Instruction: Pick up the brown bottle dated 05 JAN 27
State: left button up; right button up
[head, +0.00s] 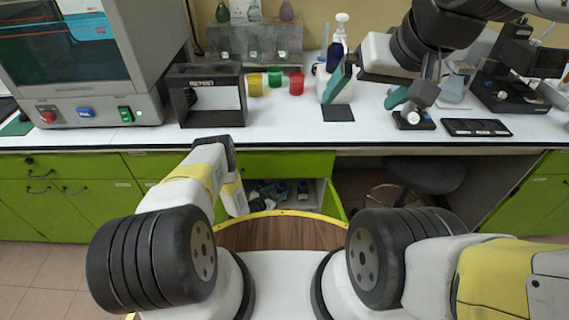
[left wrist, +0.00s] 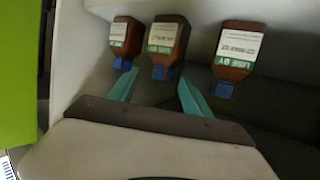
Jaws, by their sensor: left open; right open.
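Three brown bottles with blue caps and white-and-green labels show in the left wrist view: a left one (left wrist: 126,36), a middle one (left wrist: 167,42) and a right one (left wrist: 239,47). Their label dates are too small and blurred to read. My left gripper (left wrist: 157,79) is open and empty. Its teal fingers point toward the bottles, with the middle bottle's cap between their tips in the picture; I cannot tell whether they touch. In the head view, small bottles (head: 302,189) stand in an open drawer (head: 322,200). My right gripper (head: 368,90) is open above the bench, right of centre.
The white bench (head: 300,122) carries a black-framed box (head: 207,95), coloured jars (head: 296,84), a dark square pad (head: 338,113) and a microscope-like device (head: 515,85). A stool (head: 428,175) stands under the bench. Green cabinet fronts (head: 75,190) flank the drawer.

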pick_arm(q)
jog(key=shift+f+x, duration=0.2)
jog(key=shift+x, duration=3.65)
jog(key=shift+a, duration=0.2)
jog(key=shift+c, duration=0.3)
grip_shut()
